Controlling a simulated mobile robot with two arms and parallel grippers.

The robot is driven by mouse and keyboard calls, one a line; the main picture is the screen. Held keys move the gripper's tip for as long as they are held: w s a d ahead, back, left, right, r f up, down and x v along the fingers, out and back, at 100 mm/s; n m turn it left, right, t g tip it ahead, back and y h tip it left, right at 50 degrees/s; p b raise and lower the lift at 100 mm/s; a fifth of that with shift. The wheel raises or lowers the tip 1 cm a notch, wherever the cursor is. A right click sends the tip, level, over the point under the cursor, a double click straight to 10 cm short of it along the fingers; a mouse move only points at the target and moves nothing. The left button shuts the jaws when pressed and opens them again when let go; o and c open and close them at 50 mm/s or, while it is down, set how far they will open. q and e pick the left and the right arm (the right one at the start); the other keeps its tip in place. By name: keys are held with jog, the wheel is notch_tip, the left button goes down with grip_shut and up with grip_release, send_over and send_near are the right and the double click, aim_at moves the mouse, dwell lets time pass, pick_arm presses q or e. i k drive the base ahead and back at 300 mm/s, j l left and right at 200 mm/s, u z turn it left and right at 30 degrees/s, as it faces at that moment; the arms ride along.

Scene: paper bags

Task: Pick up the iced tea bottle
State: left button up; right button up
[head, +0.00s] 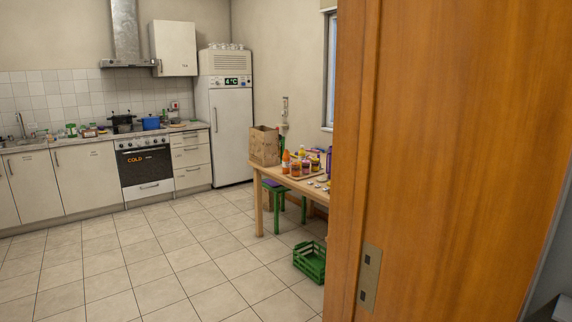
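Several small bottles and jars stand close together on a wooden table to the right of the middle. An orange bottle (285,162) is at the left of this group. The items are too small to tell which, if any, is the iced tea bottle. Neither of my grippers is in view.
A large wooden door (460,160) fills the right side and hides part of the table (257,170). A green crate (309,262) and green stool (272,185) are on the floor. The tiled floor at left is clear.

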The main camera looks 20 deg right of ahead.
aim_at(286, 158)
jog(key=i+l+z, duration=0.1)
jog(key=i, duration=0.3)
jog(key=i+l+z, duration=0.1)
jog(key=i, duration=0.3)
jog(key=i+u, duration=0.25)
jog(key=i, duration=0.3)
jog(key=i+l+u, duration=0.2)
jog(key=i, duration=0.35)
jog(key=i+z, duration=0.3)
jog(key=i, duration=0.2)
jog(key=i+j+z, duration=0.15)
jog(key=i+z, duration=0.2)
jog(key=i+l+z, duration=0.15)
jog(key=i+z, duration=0.15)
jog(key=i, duration=0.15)
jog(key=i+z, duration=0.3)
jog(key=i, duration=0.15)
